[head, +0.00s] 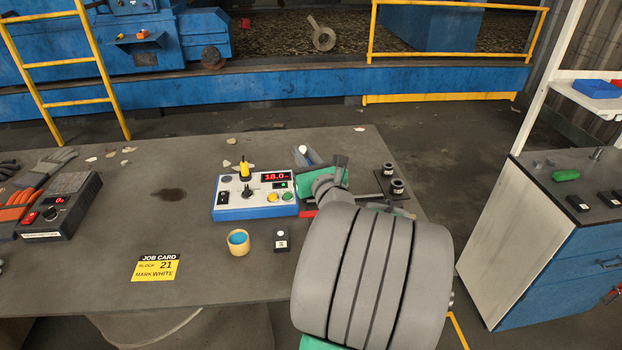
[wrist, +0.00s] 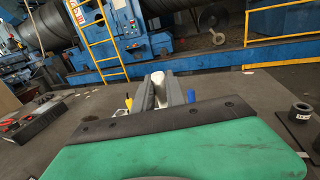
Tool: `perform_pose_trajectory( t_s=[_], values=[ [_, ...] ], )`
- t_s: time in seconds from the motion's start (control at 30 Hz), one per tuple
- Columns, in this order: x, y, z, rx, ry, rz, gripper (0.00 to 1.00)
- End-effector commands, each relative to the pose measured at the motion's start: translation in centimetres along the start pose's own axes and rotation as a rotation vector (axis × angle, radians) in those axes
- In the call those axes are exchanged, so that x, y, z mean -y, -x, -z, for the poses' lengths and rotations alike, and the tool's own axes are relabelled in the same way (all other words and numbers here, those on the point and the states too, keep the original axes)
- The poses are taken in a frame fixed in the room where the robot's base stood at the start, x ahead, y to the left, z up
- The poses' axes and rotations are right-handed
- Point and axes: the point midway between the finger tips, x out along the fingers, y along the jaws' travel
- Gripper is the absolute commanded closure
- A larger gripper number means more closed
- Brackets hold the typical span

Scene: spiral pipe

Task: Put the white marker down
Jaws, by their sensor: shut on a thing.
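The white marker (wrist: 158,78) stands between the two grey fingers of my gripper (wrist: 160,92) in the wrist view, with its pale end showing. My gripper is shut on it. In the head view, my gripper (head: 306,157) is partly hidden behind my own arm, above the table just behind the control box. A small white end of the marker (head: 303,149) shows there. I cannot tell whether the marker's lower end touches anything. A blue thing (wrist: 191,96) shows just right of the fingers, possibly another marker.
The grey table (head: 90,230) holds a blue-and-white control box (head: 255,194) with a yellow-topped lever, a cup with blue inside (head: 238,242), a small black-and-white block (head: 281,240) and a yellow job card (head: 156,267) reading "MARK WHITE". Dark rings (head: 397,186) stand at right.

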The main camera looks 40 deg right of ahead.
Motion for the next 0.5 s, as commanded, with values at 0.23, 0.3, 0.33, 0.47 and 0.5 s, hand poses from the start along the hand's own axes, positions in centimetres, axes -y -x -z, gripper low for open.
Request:
perform_pose_trajectory(
  t_s=[0.23,0.3,0.33,0.47,0.5],
  values=[
    [3.2,-4.4,4.9,-0.003,-0.001,0.000,1.00],
    [3.7,-5.1,5.8,-0.001,-0.001,-0.001,1.00],
    [3.8,-5.3,6.0,-0.001,-0.001,-0.001,1.00],
    [4.3,-5.9,6.9,-0.001,0.000,-0.001,1.00],
    [4.5,-6.2,7.3,-0.001,0.001,-0.001,1.00]
  ],
)
